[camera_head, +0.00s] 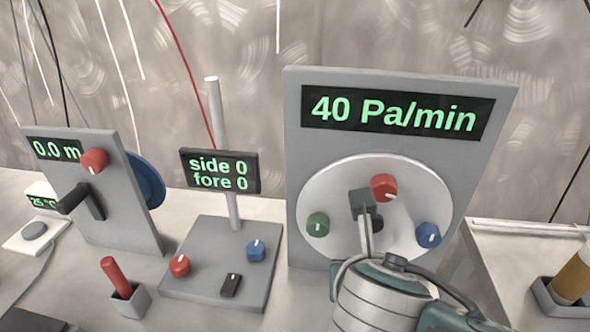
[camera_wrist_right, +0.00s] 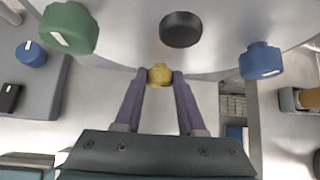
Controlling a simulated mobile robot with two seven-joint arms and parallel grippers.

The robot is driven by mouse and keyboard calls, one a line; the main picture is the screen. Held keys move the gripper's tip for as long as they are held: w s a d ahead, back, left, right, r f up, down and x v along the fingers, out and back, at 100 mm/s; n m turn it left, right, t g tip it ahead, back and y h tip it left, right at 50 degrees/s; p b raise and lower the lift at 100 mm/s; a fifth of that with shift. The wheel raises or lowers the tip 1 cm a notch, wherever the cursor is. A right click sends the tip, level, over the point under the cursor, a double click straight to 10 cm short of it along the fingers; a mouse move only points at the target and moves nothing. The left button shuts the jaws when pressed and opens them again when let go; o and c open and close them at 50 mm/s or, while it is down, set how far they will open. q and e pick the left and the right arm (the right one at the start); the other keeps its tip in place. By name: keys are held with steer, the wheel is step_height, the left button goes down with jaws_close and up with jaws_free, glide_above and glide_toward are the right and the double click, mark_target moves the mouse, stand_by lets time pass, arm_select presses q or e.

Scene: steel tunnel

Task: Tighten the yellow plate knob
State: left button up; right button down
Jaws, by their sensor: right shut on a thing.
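The yellow plate knob (camera_wrist_right: 160,75) is on the lower edge of the round pale plate (camera_head: 328,178) in the right wrist view. My right gripper (camera_wrist_right: 159,80) is shut on it, with one purple finger on each side. In the head view my right arm hides the yellow knob and the fingertips. The plate also carries a red knob (camera_head: 384,187) at the top, a green knob (camera_head: 318,224) on the left, a blue knob (camera_head: 428,235) on the right and a black central knob (camera_wrist_right: 181,29). The display above (camera_head: 395,112) reads "40 Pa/min". My left gripper is out of view.
Left of the plate's panel stands a grey stand (camera_head: 213,286) with small knobs and a "side 0, fore 0" display (camera_head: 219,171). Further left is a panel (camera_head: 121,222) with a black handle. A tray (camera_head: 480,240) lies at right.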

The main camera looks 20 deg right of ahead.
steer(key=shift+s+d+r+m+t+y+p, duration=0.15)
steer(key=shift+m+t+y+p, duration=0.3)
steer(key=shift+p, duration=0.55)
steer(key=shift+d+m+y+p, duration=0.1)
steer(key=shift+m+y+p, duration=0.15)
steer(key=shift+y+p, duration=0.25)
steer(key=shift+d+f+m+t+y, duration=0.1)
steer(key=shift+f+m+t+y, duration=0.1)
steer(key=shift+m+t+y, duration=0.35)
steer(key=shift+s+m+t+y+b, duration=0.1)
steer(key=shift+m+t+y+b, duration=0.15)
steer(key=shift+t+y+b, duration=0.3)
steer(key=shift+y, duration=0.25)
steer(key=c, duration=0.5)
jaws_free()
